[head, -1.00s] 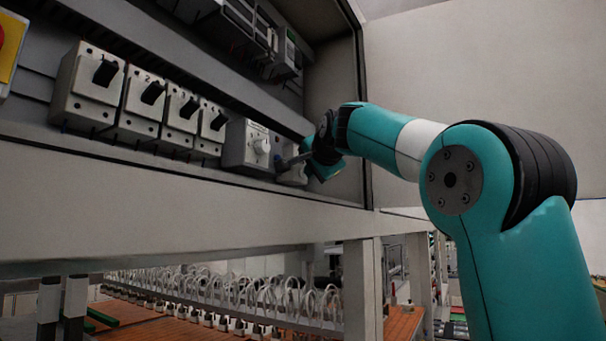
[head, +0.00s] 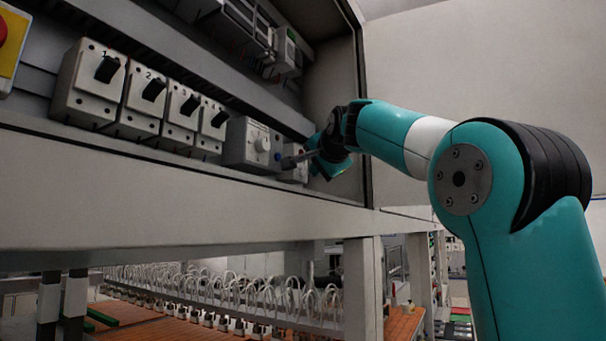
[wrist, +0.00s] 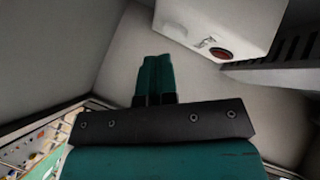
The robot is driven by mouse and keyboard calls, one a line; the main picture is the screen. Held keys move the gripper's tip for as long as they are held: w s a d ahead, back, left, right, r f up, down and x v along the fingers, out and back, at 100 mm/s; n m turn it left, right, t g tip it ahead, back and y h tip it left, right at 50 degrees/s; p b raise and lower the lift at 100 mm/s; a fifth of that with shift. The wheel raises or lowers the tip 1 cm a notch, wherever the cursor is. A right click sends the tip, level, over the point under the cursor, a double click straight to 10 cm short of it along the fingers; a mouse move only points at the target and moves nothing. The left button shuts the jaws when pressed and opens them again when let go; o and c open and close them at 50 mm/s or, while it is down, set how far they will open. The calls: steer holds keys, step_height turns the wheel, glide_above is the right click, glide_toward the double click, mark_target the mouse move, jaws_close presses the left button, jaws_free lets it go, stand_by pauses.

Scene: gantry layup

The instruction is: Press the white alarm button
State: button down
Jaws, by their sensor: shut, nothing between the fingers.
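A pale box with a round white knob or button (head: 262,144) sits in the cabinet, right of the numbered switches. A smaller pale box (head: 296,174) stands to its right, partly hidden behind my gripper (head: 287,162). In the wrist view, a white box (wrist: 205,22) at the upper right carries a round red button (wrist: 222,54). I cannot tell which button is the white alarm button. My gripper, also in the wrist view (wrist: 155,58), is shut and empty. Its fingertips are left of and below the red button there, apart from it. In the head view contact cannot be told.
Several numbered switch boxes (head: 141,102) line the rail at left. A yellow panel with a red button (head: 8,48) is at the far left edge. The cabinet's lower beam (head: 180,185) runs below, and its right side wall (head: 345,120) stands close to my wrist.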

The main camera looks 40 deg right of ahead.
steer(key=shift+s+d+b, duration=0.25)
steer(key=shift+s+d, duration=0.05)
steer(key=shift+s, duration=0.5)
steer(key=shift+s+d+b, duration=0.2)
steer(key=shift+s+d, duration=0.05)
steer(key=shift+s, duration=0.55)
steer(key=shift+s+d+b, duration=0.25)
steer(key=shift+s+d, duration=0.05)
steer(key=shift+s, duration=0.5)
steer(key=shift+a, duration=0.1)
